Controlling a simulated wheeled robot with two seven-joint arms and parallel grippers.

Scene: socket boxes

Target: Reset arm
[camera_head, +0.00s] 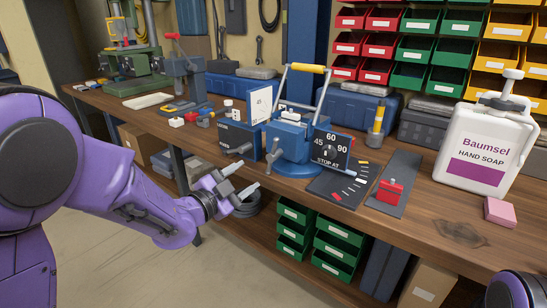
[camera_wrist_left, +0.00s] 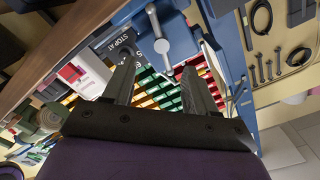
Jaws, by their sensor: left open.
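My left gripper (camera_head: 241,180) is open and empty, in front of the workbench's front edge near the blue machine (camera_head: 292,140) with the yellow-topped handle. Its purple arm comes in from the left of the head view. In the left wrist view the two dark fingers (camera_wrist_left: 160,78) stand apart with nothing between them, and the blue machine's grey lever shows beyond them. Of my right arm, only a purple and dark part shows at the bottom right corner of the head view. My right gripper is out of view.
The wooden workbench (camera_head: 462,234) carries a hand soap bottle (camera_head: 490,140), a pink block (camera_head: 499,212), a red piece on a dark strip (camera_head: 389,192) and a vise (camera_head: 186,72). Green bins (camera_head: 338,242) stand on the shelf below. The floor at lower left is clear.

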